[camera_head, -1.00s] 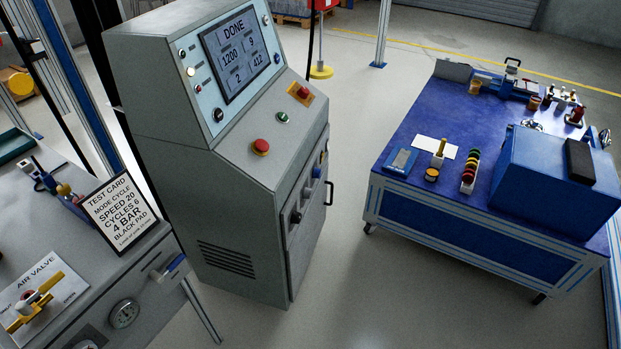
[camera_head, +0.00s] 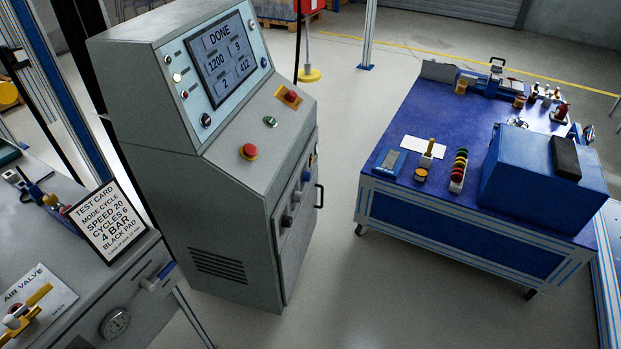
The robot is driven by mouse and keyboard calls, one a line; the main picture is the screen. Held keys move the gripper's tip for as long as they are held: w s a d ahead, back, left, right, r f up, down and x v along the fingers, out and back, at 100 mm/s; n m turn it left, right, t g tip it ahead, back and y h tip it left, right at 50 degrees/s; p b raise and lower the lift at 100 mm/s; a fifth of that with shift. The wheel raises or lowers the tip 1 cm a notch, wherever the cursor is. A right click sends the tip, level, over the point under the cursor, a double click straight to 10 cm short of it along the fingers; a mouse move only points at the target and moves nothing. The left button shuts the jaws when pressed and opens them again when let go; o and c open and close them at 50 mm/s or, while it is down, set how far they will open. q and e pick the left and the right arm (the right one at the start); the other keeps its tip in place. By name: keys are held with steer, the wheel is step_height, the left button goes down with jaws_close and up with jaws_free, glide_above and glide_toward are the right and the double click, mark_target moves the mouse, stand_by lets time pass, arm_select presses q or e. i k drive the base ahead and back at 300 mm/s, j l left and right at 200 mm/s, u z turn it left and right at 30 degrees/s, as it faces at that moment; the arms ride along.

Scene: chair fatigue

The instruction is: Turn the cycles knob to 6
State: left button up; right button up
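A grey control cabinet (camera_head: 230,180) stands at the centre left. Its screen (camera_head: 223,58) reads DONE, with 1200, 9, 412 and 2 below. Several knobs, including a dark one (camera_head: 287,221), are on the cabinet's right side face. Labels are too small to read, so I cannot tell which is the cycles knob. A test card (camera_head: 106,222) on the left bench reads CYCLES 6. Neither gripper is in view.
A red mushroom button (camera_head: 249,151) and a green button (camera_head: 270,122) are on the cabinet's sloped top. A grey bench (camera_head: 120,285) with a gauge is at the left. A blue table (camera_head: 400,205) with parts and a blue box is at the right. The floor between is clear.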

mark_target(307, 176)
steer(key=i+l, duration=0.1)
steer(key=l, duration=0.3)
steer(key=i+l, duration=0.15)
steer(key=l, duration=0.2)
steer(key=i+l+z, duration=0.1)
steer(key=l, duration=0.3)
steer(key=i+l, duration=0.15)
steer(key=l, duration=0.25)
steer(key=i+l, duration=0.15)
steer(key=l, duration=0.2)
steer(key=i+l+z, duration=0.1)
steer(key=l, duration=0.3)
steer(key=i+l, duration=0.15)
steer(key=l, duration=0.2)
